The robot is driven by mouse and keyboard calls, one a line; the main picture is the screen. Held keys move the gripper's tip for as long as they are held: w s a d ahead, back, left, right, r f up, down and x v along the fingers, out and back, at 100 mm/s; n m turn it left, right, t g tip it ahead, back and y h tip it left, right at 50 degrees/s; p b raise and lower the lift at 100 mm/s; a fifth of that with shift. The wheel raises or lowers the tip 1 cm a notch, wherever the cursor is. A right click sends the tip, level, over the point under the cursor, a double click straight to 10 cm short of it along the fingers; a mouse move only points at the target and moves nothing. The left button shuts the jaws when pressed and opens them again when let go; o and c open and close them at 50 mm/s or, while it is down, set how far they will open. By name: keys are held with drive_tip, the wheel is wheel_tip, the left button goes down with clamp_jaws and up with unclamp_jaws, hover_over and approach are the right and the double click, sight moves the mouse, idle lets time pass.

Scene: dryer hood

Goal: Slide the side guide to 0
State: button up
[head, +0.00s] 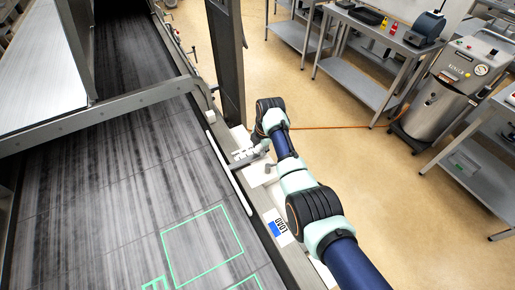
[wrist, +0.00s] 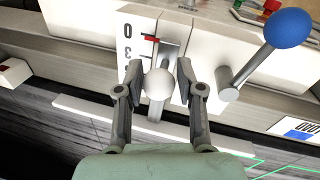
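The side guide is a long white bar (head: 228,172) along the conveyor's right edge; it also shows in the wrist view (wrist: 100,113). A white ball knob (wrist: 159,84) on a grey stem stands in front of a slotted white scale plate (wrist: 138,22). The plate shows a 0 and, below it, a 3, with a red mark near the 0. My gripper (wrist: 160,72) has one finger on each side of the knob, and narrow gaps seem to show. In the head view the arm partly hides the gripper and knob.
A lever with a blue ball (wrist: 287,28) stands close to the right of my gripper. A blue and white LOAD label (head: 278,228) is on the edge rail. A dark post (head: 228,60) rises behind the arm. The dark conveyor bed (head: 110,200) near the guide is clear.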

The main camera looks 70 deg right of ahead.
drive_tip(key=shift+o, duration=1.2)
drive_tip(key=shift+s, duration=0.1)
drive_tip(key=shift+r, duration=0.15)
wheel_tip(320, 180, up, 12)
drive_tip(key=s+a, duration=0.1)
drive_tip(key=shift+s+f, duration=0.25)
drive_tip(key=shift+s, duration=0.15)
drive_tip(key=shift+a, duration=0.15)
